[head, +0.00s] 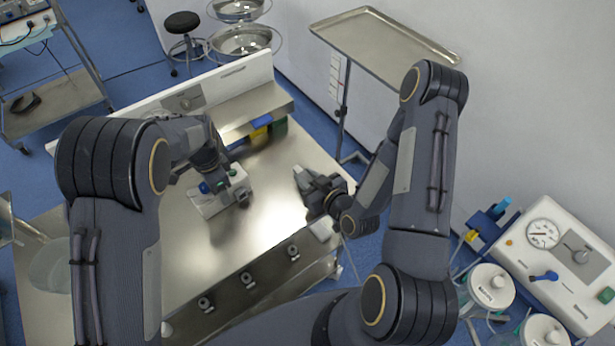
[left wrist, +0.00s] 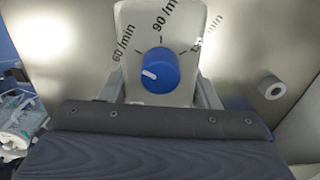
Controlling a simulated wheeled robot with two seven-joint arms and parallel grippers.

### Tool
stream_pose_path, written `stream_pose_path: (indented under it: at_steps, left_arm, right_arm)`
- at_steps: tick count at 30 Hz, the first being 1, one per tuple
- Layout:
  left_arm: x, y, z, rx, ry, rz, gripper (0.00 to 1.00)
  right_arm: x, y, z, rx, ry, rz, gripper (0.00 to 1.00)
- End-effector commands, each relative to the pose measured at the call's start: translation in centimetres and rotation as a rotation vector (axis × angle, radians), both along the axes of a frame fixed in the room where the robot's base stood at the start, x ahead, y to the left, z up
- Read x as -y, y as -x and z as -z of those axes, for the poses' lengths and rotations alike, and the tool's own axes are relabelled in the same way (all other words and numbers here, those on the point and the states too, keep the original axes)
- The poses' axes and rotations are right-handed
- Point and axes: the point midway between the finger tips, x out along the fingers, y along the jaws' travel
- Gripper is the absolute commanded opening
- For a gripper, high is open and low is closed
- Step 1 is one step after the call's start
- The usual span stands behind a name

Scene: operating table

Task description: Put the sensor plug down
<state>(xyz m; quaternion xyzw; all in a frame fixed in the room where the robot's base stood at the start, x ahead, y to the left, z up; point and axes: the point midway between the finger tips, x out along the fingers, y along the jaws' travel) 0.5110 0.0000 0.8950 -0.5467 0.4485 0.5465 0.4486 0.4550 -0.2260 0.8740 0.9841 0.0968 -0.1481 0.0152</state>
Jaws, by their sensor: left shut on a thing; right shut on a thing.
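My right gripper (head: 304,181) is over the right part of the steel table (head: 270,215), shut on a small grey piece (head: 300,173), likely the sensor plug. The fingers cover much of it, and I cannot tell if it touches the table. My left gripper is at a pale box with a blue knob (head: 205,188).
A raised shelf (head: 225,105) with yellow, blue and green items (head: 262,125) runs along the table's back. A tray on a stand (head: 385,45) is behind on the right. A suction unit with a gauge (head: 560,255) is at far right. A dark round fitting (left wrist: 271,88) shows right of the box.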

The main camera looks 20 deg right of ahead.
Motion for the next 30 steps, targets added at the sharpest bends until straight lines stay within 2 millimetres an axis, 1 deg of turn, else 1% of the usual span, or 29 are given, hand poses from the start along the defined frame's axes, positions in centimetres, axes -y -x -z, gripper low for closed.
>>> stream_pose_path:
  at_steps: [7,8,12,13,20,23,26,29,30]
  left_arm:
    - [-0.1,0.0,0.2,0.0,-0.002,0.0,0.23]
    - [-0.1,0.0,0.1,0.0,-0.002,0.0,0.23]
    - [-0.1,0.0,0.1,0.0,-0.002,0.0,0.23]
    - [-0.1,0.0,0.1,0.0,-0.002,0.0,0.23]
    - [-0.1,0.0,0.1,0.0,-0.002,0.0,0.23]
    - [-0.1,0.0,0.1,0.0,-0.002,0.001,0.23]
    - [-0.1,0.0,0.1,0.0,-0.002,0.001,0.23]
    - [-0.1,0.0,0.2,0.0,-0.002,0.001,0.23]
    - [-0.1,0.0,0.2,0.0,-0.002,0.001,0.23]
  right_arm:
    - [0.0,0.0,0.3,-0.001,-0.001,0.0,0.0]
    - [0.0,0.0,0.4,-0.001,0.0,0.0,0.28]
    - [0.0,0.0,0.3,0.0,0.0,0.0,0.46]
    - [0.0,0.0,0.3,0.0,0.0,0.0,0.48]
    - [0.0,0.0,0.3,0.0,0.0,0.0,0.48]
    - [0.0,0.0,-0.1,0.001,0.0,0.0,0.48]
    - [0.2,1.1,-0.3,-0.002,-0.001,0.0,0.48]
    - [0.6,2.8,-0.9,-0.003,-0.002,0.003,0.48]
    - [0.8,3.7,-1.1,-0.005,-0.001,0.004,0.48]
